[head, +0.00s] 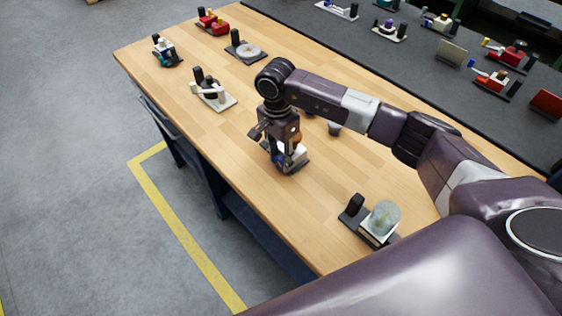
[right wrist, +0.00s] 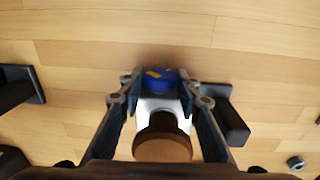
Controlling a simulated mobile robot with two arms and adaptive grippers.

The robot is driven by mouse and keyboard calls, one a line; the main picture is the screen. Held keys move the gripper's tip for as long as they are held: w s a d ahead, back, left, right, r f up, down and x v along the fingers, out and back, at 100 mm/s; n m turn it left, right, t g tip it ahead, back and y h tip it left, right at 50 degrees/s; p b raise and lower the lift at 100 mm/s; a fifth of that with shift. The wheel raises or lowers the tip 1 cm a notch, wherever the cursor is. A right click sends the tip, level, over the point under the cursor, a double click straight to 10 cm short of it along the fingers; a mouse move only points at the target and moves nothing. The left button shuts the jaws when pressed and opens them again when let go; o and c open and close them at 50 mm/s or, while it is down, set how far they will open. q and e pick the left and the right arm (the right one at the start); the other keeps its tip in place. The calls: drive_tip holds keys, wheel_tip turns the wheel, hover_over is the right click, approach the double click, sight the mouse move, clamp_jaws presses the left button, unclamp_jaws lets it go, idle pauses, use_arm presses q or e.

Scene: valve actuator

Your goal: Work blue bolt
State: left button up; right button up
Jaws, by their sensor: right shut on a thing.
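The blue bolt (right wrist: 161,80) has a yellow mark on top and sits at the front of a white block (right wrist: 158,106) with a brown round part (right wrist: 163,145) behind it. My right gripper (right wrist: 159,84) points down at this device, with one finger on each side of the bolt, shut on it. In the head view my right gripper (head: 280,153) is over the device on the wooden table, and a bit of blue (head: 279,161) shows under the fingers. The fingers hide most of the bolt there. My left gripper is in neither view.
On the wooden table (head: 150,85), a device with a grey-green round top (head: 383,218) stands to the right, and a white-handled device (head: 211,90) to the left. Small dark parts (head: 334,129) lie behind the gripper. A grey bench (head: 400,60) with several devices is behind.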

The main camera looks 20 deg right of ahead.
drive_tip(key=shift+w+g+b, duration=0.1)
drive_tip(key=shift+g+b, duration=0.3)
drive_tip(key=shift+b, duration=0.05)
drive_tip(key=o, duration=1.2)
drive_tip(key=shift+c, duration=0.2)
wheel_tip(320, 180, up, 12)
drive_tip(key=w, duration=0.1)
drive_tip(key=shift+w+a, duration=0.25)
drive_tip(key=shift+a, duration=0.1)
